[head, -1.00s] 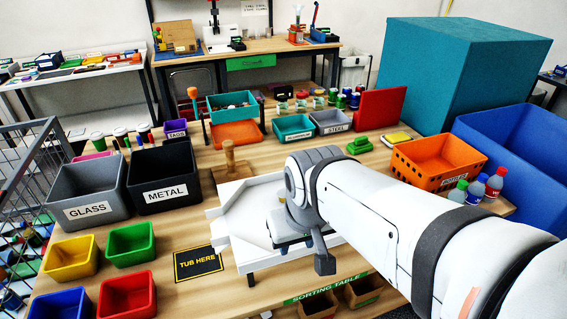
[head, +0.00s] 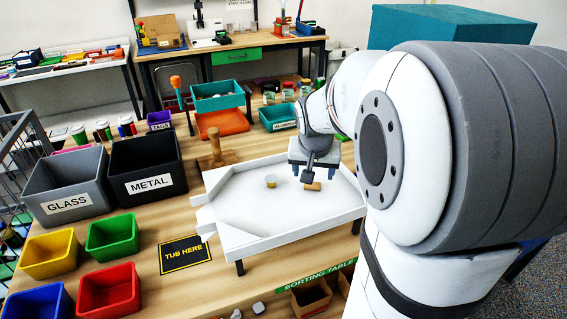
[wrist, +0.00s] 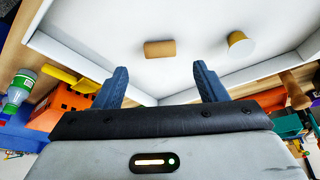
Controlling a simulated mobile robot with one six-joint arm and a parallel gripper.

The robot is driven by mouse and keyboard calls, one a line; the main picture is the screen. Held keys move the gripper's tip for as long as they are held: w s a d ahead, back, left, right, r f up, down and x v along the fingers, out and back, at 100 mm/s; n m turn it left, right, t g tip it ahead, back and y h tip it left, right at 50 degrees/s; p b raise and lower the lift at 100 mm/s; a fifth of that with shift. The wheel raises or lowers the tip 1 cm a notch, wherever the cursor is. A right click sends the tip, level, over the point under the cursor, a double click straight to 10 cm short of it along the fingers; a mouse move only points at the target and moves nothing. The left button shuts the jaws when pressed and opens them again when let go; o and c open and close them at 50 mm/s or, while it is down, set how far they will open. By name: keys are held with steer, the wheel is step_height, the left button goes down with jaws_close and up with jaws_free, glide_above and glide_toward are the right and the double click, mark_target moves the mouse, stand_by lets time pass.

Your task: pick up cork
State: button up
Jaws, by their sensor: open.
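The cork (head: 312,187) is a small brown cylinder lying on its side in the white tray (head: 248,213). It also shows in the wrist view (wrist: 159,49), lying crosswise beyond the gap between my fingers. My gripper (head: 308,175) is just above and behind the cork in the head view. In the wrist view its two blue fingers (wrist: 161,75) are spread apart with nothing between them. I cannot tell the exact height of the fingertips above the tray.
A small tan and white cup-like piece (head: 271,181) stands in the tray left of the cork; it is to the right in the wrist view (wrist: 239,43). The tray has raised walls. A wooden-handled tool (head: 215,149) stands behind the tray. Grey GLASS (head: 67,205) and black METAL (head: 149,186) bins stand left.

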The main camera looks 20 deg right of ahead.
mark_target(312, 186)
steer(key=x, duration=0.6)
steer(key=shift+p, duration=0.3)
steer(key=shift+c, duration=0.3)
steer(key=shift+r, duration=0.1)
steer(key=c, duration=1)
